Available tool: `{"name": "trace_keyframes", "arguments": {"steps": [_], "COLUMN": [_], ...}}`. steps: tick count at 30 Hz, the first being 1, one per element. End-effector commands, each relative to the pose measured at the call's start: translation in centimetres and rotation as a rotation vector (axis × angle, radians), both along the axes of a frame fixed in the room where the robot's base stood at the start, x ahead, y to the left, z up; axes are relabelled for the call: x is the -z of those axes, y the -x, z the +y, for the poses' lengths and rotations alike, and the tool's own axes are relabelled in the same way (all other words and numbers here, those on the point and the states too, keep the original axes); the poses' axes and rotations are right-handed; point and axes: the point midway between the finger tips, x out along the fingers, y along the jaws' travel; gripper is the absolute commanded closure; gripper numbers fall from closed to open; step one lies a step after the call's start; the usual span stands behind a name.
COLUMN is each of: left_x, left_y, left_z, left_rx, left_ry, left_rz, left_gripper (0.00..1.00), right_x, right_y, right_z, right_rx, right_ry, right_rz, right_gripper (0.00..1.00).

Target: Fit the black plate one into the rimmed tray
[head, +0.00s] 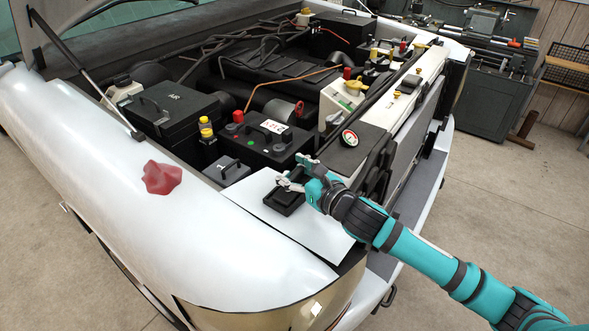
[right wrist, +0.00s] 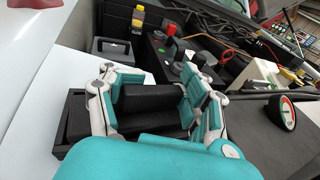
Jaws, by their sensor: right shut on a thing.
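My right gripper (head: 302,177) reaches in from the right, over the white panel at the vehicle's front corner. In the right wrist view its two fingers (right wrist: 160,98) are shut on the raised black grip of the black plate (right wrist: 149,97). The black rimmed tray (head: 281,208) lies on the white panel beneath the gripper; its left wall (right wrist: 75,122) shows beside the fingers in the wrist view. The plate is over or within the tray; I cannot tell whether it is seated, as fingers and wrist hide the contact. My left gripper is not in view.
A small black box with a handle (head: 228,171) sits just left of the tray. A black battery (head: 262,143) with red caps is behind. A round gauge (head: 349,138) stands at right. A red cloth (head: 161,177) lies on the fender. The white panel (head: 315,229) is clear in front.

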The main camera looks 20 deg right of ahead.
Motion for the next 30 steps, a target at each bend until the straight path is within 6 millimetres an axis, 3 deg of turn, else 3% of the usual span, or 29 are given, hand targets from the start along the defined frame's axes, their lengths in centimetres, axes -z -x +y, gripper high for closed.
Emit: {"name": "trace_keyframes", "arguments": {"steps": [2, 3, 12, 23, 30], "left_x": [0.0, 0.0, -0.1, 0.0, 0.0], "left_y": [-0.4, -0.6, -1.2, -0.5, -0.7], "left_z": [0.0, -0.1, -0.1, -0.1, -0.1], "left_rx": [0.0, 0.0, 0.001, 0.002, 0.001], "left_ry": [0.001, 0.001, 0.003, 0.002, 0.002], "left_rz": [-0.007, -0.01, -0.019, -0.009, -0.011], "left_gripper": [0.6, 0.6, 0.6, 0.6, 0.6], "right_x": [0.1, 0.1, 0.1, 0.1, -0.5], "right_y": [0.0, 0.0, 0.0, 0.5, 4.4], "right_z": [0.0, 0.0, 0.0, -0.2, -1.5], "right_rx": [0.0, 0.0, 0.0, 0.0, -0.002], "right_ry": [0.001, 0.001, 0.001, 0.003, 0.006], "right_rz": [0.001, 0.001, 0.001, 0.002, 0.003], "right_gripper": [1.0, 0.53, 0.14, 0.14, 0.14]}}
